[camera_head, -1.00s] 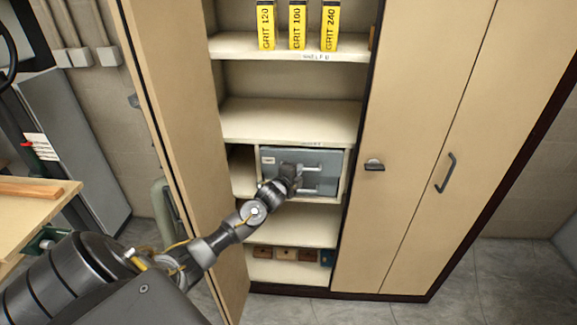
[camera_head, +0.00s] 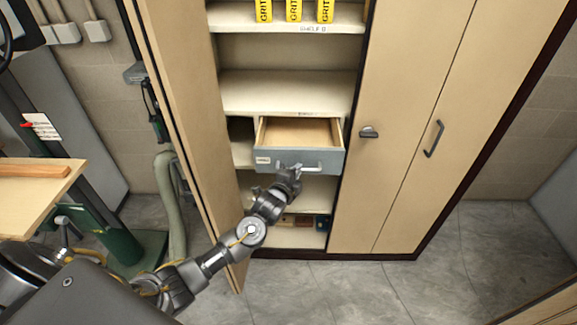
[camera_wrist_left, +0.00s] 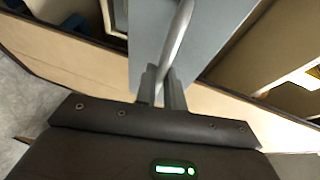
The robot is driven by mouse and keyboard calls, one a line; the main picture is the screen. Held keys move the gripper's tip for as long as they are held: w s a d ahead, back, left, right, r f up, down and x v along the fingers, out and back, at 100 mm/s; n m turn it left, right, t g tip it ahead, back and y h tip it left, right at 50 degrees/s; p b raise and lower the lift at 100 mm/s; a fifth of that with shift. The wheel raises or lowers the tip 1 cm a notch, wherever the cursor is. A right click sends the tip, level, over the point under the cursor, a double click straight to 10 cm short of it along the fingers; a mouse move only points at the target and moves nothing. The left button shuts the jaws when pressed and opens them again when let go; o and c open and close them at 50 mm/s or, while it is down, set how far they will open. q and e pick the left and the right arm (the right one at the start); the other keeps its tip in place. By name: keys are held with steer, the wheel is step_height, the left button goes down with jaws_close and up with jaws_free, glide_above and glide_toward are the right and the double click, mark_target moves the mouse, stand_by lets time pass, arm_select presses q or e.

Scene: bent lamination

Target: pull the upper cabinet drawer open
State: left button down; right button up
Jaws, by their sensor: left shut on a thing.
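The upper cabinet drawer (camera_head: 262,160) has a grey front and a bare wooden inside, and it stands pulled out of the open cabinet. Its inside looks empty. My left gripper (camera_head: 292,172) is at the drawer front, shut on the bar handle (camera_head: 312,167). In the left wrist view the metal handle (camera_wrist_left: 179,40) runs down between the two fingers of my left gripper (camera_wrist_left: 162,85), against the grey drawer front (camera_wrist_left: 205,45). The lower drawer is hidden behind the upper one and my gripper. My right gripper is not in view.
Closed doors (camera_head: 400,130) are on the right. Yellow grit boxes (camera_head: 294,10) stand on a shelf above. A workbench (camera_head: 35,195) is at the far left. The floor (camera_head: 340,290) in front is clear.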

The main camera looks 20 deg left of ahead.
arm_select(q)
steer(key=c, duration=1.5)
jaws_free()
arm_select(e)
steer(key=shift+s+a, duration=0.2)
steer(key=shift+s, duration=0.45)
